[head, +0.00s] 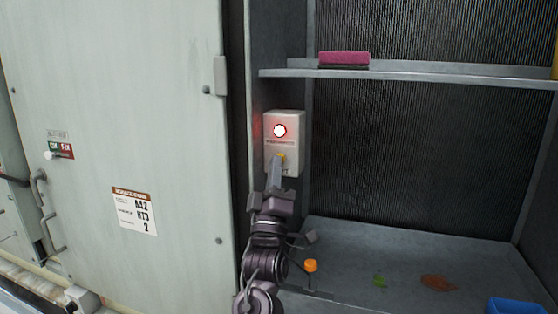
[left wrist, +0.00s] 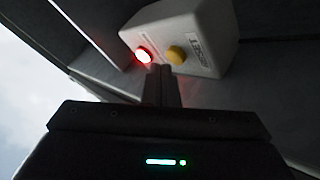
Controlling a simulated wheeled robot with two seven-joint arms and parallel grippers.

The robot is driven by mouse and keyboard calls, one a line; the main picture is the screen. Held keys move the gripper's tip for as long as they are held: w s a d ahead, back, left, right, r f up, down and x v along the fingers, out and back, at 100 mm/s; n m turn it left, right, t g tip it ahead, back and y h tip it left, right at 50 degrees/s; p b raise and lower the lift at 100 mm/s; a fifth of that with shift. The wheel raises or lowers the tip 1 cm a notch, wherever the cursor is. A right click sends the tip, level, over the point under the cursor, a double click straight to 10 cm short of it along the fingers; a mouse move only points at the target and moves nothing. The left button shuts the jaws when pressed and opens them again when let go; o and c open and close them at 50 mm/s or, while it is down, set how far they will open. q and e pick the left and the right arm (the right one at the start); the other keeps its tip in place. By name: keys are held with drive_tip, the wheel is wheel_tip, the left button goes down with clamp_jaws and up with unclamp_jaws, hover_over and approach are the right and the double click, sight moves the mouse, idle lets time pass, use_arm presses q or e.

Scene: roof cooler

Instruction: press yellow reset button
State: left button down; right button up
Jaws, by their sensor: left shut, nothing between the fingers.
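The yellow reset button (left wrist: 177,55) sits on a pale control box (head: 284,148) fixed to the inner left wall of the cooler. A lit red lamp (head: 279,131) is above the button on the box in the head view. In the head view the button (head: 281,156) shows just at the tip of my left gripper (head: 277,165), which points up at it. The left fingers are shut and empty. The left wrist view shows the fingertips (left wrist: 161,70) just beside the button, between it and the red lamp; I cannot tell whether they touch. My right gripper is not in view.
A shelf (head: 420,76) crosses above the box and holds a pink sponge-like block (head: 344,58). An open door panel (head: 120,130) stands at left.

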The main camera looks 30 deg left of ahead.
use_arm(q)
drive_tip(key=shift+w+a, duration=0.15)
drive_tip(key=shift+w, duration=0.4)
idle(0.7)
drive_tip(key=shift+s, duration=0.15)
drive_tip(key=shift+s+d, duration=0.25)
drive_tip(key=shift+s, duration=0.45)
drive_tip(key=shift+s+d+b, duration=0.2)
drive_tip(key=shift+s+b, duration=0.05)
drive_tip(key=shift+s, duration=0.55)
drive_tip(key=shift+s+d+b, duration=0.15)
drive_tip(key=shift+s+b, duration=0.05)
drive_tip(key=shift+s, duration=0.6)
drive_tip(key=shift+s+d+b, duration=0.2)
drive_tip(key=shift+s+b, duration=0.05)
drive_tip(key=shift+s, duration=0.55)
drive_tip(key=shift+f, duration=0.1)
